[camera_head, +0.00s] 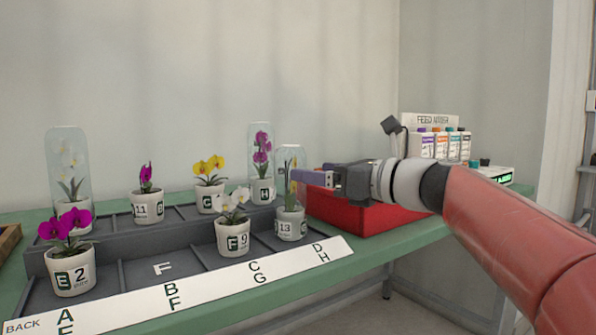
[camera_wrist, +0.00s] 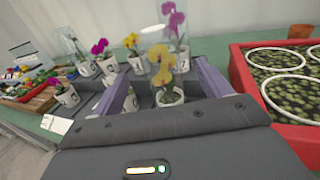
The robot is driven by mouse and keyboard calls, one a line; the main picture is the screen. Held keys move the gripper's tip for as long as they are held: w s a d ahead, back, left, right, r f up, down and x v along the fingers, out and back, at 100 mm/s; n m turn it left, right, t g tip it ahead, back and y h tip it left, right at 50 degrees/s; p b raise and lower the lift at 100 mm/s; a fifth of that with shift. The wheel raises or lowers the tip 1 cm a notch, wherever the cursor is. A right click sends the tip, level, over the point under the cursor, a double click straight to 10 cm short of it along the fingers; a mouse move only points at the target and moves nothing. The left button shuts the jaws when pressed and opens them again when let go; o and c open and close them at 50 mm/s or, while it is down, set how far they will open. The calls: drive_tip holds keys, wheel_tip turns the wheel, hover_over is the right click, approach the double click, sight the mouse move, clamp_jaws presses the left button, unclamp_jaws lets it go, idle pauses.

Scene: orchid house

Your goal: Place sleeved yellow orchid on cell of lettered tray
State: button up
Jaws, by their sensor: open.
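The sleeved yellow orchid stands upright in a white pot marked 13 (camera_head: 290,225), in the front-right cell of the lettered tray (camera_head: 190,293). Its clear sleeve (camera_head: 291,160) rises above the pot. In the wrist view the yellow bloom (camera_wrist: 163,64) shows between my fingers. My gripper (camera_head: 308,178) is open at the right side of the sleeve, at about mid-height. I cannot tell whether a finger touches it. The front-row cell with a bare letter F (camera_head: 162,269) is empty. The pot marked F 9 (camera_head: 233,239), a white orchid, stands in the front cell between.
A sleeved white orchid (camera_head: 70,180), magenta pot 11 (camera_head: 146,207), an unsleeved yellow orchid (camera_head: 209,171) and a sleeved purple orchid (camera_head: 262,160) fill the back row. Magenta pot 2 (camera_head: 71,269) stands front left. A red crate (camera_head: 370,218) is right of the tray. Feed bottles (camera_head: 442,147) stand behind.

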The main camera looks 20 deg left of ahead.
drive_tip(key=shift+v, duration=1.7)
drive_tip(key=s+d+f+n+h, duration=0.5)
drive_tip(key=s+d+f+n, duration=0.2)
drive_tip(key=f, duration=0.4)
drive_tip(key=s+d+f+n+g+h, duration=0.1)
drive_tip(key=s+d+f+n+h, duration=0.5)
drive_tip(key=f, duration=0.6)
drive_tip(key=s+d+f+n+h, duration=0.5)
drive_tip(key=s+d+f+n, duration=0.4)
drive_tip(key=s+d+f, duration=0.1)
drive_tip(key=shift+s+d+f+n+h, duration=0.3)
drive_tip(key=shift+s+d+f, duration=0.15)
drive_tip(key=shift+f, duration=0.5)
